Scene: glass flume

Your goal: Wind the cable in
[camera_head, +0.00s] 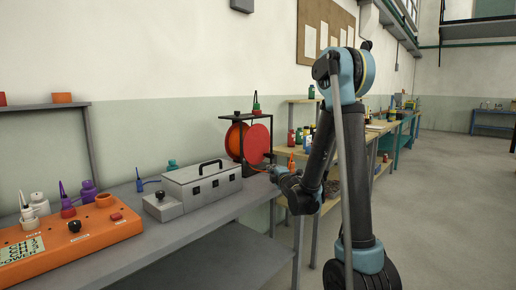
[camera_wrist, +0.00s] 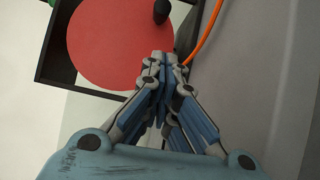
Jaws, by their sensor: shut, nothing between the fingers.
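A cable reel with red-orange discs (camera_head: 257,146) stands in a black frame (camera_head: 222,133) at the bench's far end in the head view. In the wrist view the red disc (camera_wrist: 100,50) fills the upper left, with a dark knob (camera_wrist: 161,12) near its top right edge. An orange cable (camera_wrist: 205,38) runs beside the disc. My gripper (camera_wrist: 160,60) is shut and empty, its tips overlapping the disc's lower right edge; I cannot tell whether they touch it. In the head view my gripper (camera_head: 275,172) is just right of the reel, low down.
A grey metal box (camera_head: 203,184) with a black handle stands left of the reel on the grey bench (camera_head: 165,240). An orange power panel (camera_head: 70,242) with plugs lies nearer. Wooden benches (camera_head: 350,140) with bottles stand behind my arm. Open floor (camera_head: 445,210) lies to the right.

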